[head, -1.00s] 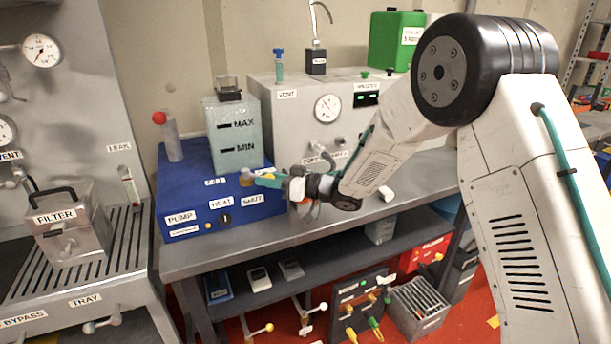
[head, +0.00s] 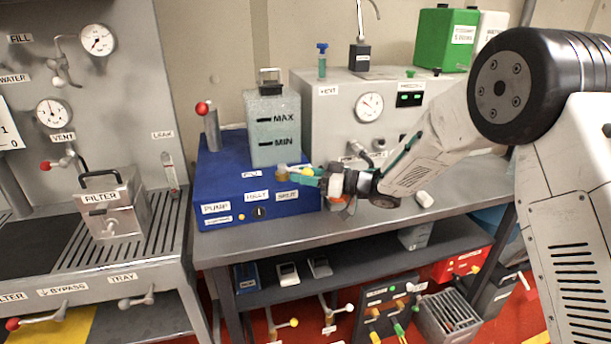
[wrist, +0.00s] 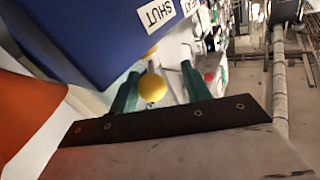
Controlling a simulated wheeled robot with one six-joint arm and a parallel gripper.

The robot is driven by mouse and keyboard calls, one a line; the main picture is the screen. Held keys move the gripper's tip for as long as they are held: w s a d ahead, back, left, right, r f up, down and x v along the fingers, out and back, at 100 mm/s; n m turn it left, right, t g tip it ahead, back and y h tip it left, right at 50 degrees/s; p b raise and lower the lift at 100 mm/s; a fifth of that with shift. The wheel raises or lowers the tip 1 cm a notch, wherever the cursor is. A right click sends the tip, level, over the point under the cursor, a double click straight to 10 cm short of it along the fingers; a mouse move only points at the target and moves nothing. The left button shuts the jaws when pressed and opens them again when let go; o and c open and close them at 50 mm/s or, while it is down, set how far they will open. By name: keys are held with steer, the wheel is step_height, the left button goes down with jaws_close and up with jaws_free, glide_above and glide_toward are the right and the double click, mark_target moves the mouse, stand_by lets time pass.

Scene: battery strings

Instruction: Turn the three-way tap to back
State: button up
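The tap, with a brass-coloured body (head: 283,172) and a yellow ball-ended handle (wrist: 152,88), is at the right end of the blue box (head: 225,185), by the SHUT label (head: 288,195). My gripper (head: 305,172) has teal fingers and reaches in from the right at the tap. In the wrist view, the open fingers (wrist: 160,90) stand on either side of the yellow ball, with a gap showing on both sides. The ball's contact with the fingers cannot be seen. The handle's exact direction is hard to tell, as my fingers partly cover it.
A translucent MAX/MIN tank (head: 273,130) stands on the blue box, beside a red-knobbed lever (head: 210,125). A grey cabinet with a gauge (head: 335,110) is behind my arm.

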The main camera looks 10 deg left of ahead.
steer(key=shift+d, duration=0.2)
steer(key=s+d, duration=0.1)
steer(key=d, duration=0.6)
steer(key=shift+d, duration=0.25)
steer(key=w+d+r+m+t+h, duration=0.5)
steer(key=d+r+t+h, duration=0.4)
steer(key=d, duration=0.3)
steer(key=s+d+r+m+h, duration=0.25)
steer(key=s+d+h, duration=0.2)
steer(key=d, duration=0.35)
steer(key=s+d+r+m+h, duration=0.25)
steer(key=s+d+h, duration=0.2)
steer(key=d, duration=0.35)
steer(key=s+d+f+m+g+h, duration=0.1)
steer(key=s+d+m+g, duration=0.15)
steer(key=s, duration=0.55)
steer(key=s+d+f+m+g+h, duration=0.15)
steer(key=s+d, duration=0.25)
steer(key=s, duration=0.4)
steer(key=s+a+f+g+y, duration=0.1)
steer(key=s+g, duration=0.2)
steer(key=s, duration=0.7)
steer(key=s+f+g+y, duration=0.1)
steer(key=s+g, duration=0.2)
steer(key=s, duration=0.7)
steer(key=shift+s+a+f+y, duration=0.3)
steer(key=shift+a+f+y, duration=0.05)
steer(key=shift+f, duration=0.05)
